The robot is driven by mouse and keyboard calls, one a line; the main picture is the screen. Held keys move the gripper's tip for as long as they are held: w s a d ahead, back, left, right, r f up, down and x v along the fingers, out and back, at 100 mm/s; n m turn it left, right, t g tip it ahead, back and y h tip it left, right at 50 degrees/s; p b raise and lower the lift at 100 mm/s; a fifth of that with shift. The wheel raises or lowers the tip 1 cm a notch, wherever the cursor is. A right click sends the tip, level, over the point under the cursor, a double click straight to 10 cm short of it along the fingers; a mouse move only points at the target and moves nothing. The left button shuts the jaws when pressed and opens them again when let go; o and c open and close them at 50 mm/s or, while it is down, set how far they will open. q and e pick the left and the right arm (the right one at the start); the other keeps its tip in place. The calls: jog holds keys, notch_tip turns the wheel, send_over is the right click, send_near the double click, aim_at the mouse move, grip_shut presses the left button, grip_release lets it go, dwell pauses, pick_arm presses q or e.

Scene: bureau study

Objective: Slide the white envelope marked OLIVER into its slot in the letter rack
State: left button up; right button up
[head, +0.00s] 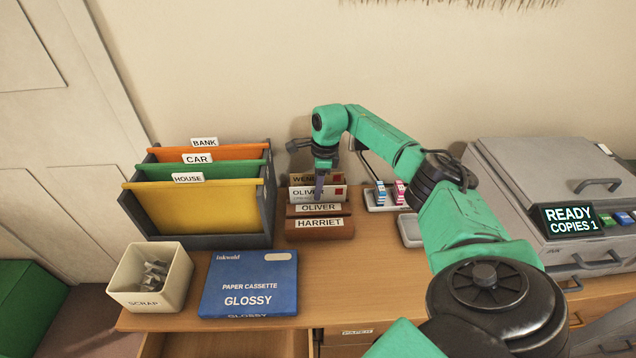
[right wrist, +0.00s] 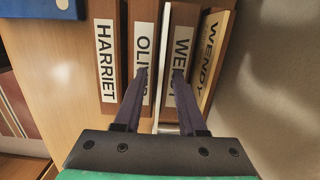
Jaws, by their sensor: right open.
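The letter rack (head: 325,229) is brown wood, with stepped panels labelled HARRIET, OLIVER and WENDY from front to back. The white envelope marked OLIVER (head: 300,195), with a red stamp, stands upright behind the panel labelled OLIVER. In the right wrist view its thin white edge (right wrist: 164,60) runs between the OLIVER and WENDY panels. My right gripper (head: 319,192) points down over the rack. It is open, with one finger on each side of the envelope's edge (right wrist: 160,80); whether either touches it I cannot tell. The envelope's lower part is hidden. My left gripper is out of view.
A cream WENDY envelope (right wrist: 216,60) stands in the rack's rear slot. To the left are a file holder (head: 263,225), a scrap bin (head: 125,295) and a blue paper box (head: 250,285). A printer (head: 510,170) stands right. Small trays (head: 411,230) sit beside the rack.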

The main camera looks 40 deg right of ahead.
notch_tip(320, 180, up, 14)
jog(key=s+d+b, duration=0.1)
jog(key=shift+d+r, duration=0.2)
jog(key=shift+r, duration=0.05)
jog(key=shift+s+f, duration=0.1)
